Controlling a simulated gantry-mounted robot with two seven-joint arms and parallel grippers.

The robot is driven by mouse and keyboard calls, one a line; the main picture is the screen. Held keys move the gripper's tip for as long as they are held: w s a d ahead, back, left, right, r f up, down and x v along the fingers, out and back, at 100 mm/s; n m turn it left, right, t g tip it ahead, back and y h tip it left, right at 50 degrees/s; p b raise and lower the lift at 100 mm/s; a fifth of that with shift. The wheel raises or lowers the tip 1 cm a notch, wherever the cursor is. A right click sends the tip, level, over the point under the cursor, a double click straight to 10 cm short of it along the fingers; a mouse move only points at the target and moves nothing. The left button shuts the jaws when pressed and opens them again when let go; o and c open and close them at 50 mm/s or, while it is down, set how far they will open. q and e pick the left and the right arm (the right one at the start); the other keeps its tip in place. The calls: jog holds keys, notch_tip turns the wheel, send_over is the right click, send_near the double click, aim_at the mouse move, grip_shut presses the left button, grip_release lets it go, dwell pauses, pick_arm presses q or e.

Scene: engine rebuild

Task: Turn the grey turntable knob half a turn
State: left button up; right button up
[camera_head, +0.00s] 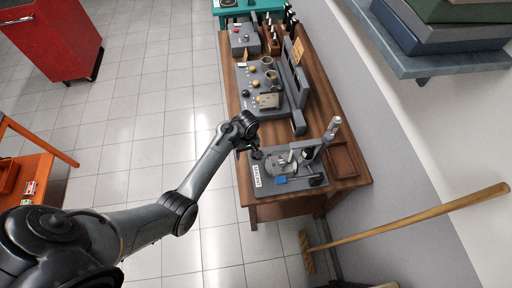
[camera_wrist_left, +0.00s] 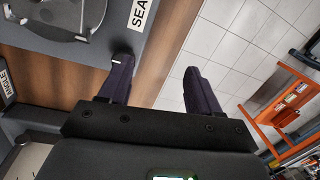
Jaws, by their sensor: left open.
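A grey station plate (camera_head: 262,190) sits at the near end of the wooden bench, with a white label on its left edge. A round grey turntable (camera_head: 281,168) lies on it, partly covered by small parts. The turntable's edge (camera_wrist_left: 93,22) also shows at the top left of the left wrist view. A dark round piece (camera_head: 317,181) stands at the plate's near right; I cannot tell whether it is the knob. My left gripper (camera_head: 255,154) is over the plate's left side, left of the turntable. In the left wrist view its fingers (camera_wrist_left: 158,78) are apart and empty. My right gripper is out of view.
An upright post (camera_head: 329,135) rises behind the turntable. A brown tray (camera_head: 344,160) lies right of it. Another grey station (camera_head: 259,88) with knobs stands farther along the bench. A broom (camera_head: 410,221) leans at the right.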

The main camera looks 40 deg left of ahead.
pick_arm(q)
jog(key=w+r+t, duration=0.1)
jog(key=w+r, duration=0.3)
jog(key=w, duration=0.1)
notch_tip(320, 180, down, 10)
jog(key=shift+d+f+b, duration=0.1)
jog(key=shift+d+b, duration=0.05)
jog(key=shift+b, duration=0.55)
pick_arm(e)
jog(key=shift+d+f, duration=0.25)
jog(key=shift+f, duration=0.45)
pick_arm(q)
jog(key=c, duration=1)
jog(key=shift+c, duration=0.2)
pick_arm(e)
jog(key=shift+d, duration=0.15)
pick_arm(q)
jog(key=shift+m, duration=0.4)
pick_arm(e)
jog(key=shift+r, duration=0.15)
